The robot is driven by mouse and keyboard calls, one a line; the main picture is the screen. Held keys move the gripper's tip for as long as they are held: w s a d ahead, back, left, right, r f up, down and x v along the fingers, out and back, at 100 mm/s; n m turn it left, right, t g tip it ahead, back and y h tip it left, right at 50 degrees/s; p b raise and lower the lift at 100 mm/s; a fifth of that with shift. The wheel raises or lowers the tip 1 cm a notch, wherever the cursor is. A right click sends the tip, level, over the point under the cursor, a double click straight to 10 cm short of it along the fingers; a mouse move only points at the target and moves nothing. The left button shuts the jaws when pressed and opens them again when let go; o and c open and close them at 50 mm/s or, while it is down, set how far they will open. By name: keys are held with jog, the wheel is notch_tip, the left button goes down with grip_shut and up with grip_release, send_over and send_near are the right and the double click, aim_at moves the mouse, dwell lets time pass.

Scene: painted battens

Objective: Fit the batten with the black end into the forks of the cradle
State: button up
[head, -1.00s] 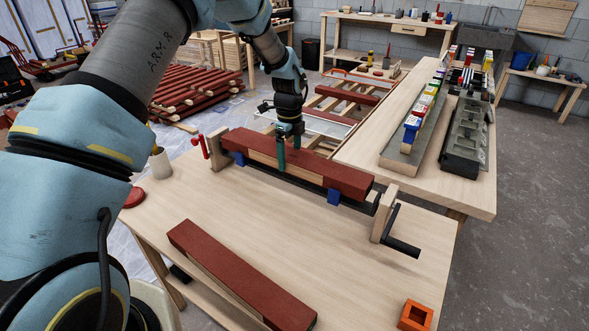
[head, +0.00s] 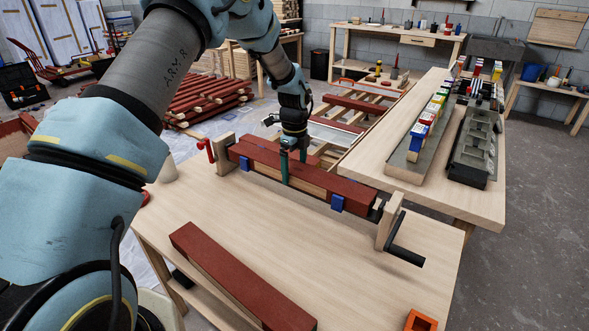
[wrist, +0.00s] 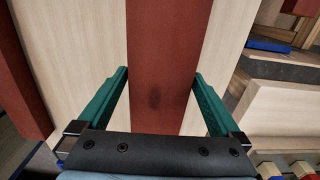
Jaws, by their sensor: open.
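A red batten (head: 345,190) with a pale wood stretch on its front side lies lengthwise in the cradle, resting at its two blue forks (head: 337,204). Its far-right end meets dark cradle parts, so I cannot tell its end colour. My gripper (head: 293,168) is open and straddles this batten left of its middle. In the wrist view the fingers (wrist: 160,75) stand either side of the batten's red top (wrist: 168,60), with gaps on both sides.
The cradle has wooden end posts (head: 388,222), a black crank handle (head: 408,256) at the right and a red handle (head: 206,148) at the left. An orange square block (head: 421,321) sits at the table's front right. Bare tabletop (head: 335,260) lies between the loose batten and cradle.

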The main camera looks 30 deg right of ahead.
aim_at(294, 167)
notch_tip(294, 167, up, 12)
jog(key=b, duration=0.4)
jog(key=a+r+n, duration=0.1)
jog(key=a+n, duration=1.3)
jog(key=a, duration=0.9)
jog(key=s+a+f+n+t, duration=0.1)
jog(key=s+a+n, duration=1.1)
jog(key=a+n, duration=0.3)
jog(key=shift+s+a+f+t, duration=0.3)
jog(key=shift+s+a, duration=0.05)
jog(key=shift+a, duration=0.7)
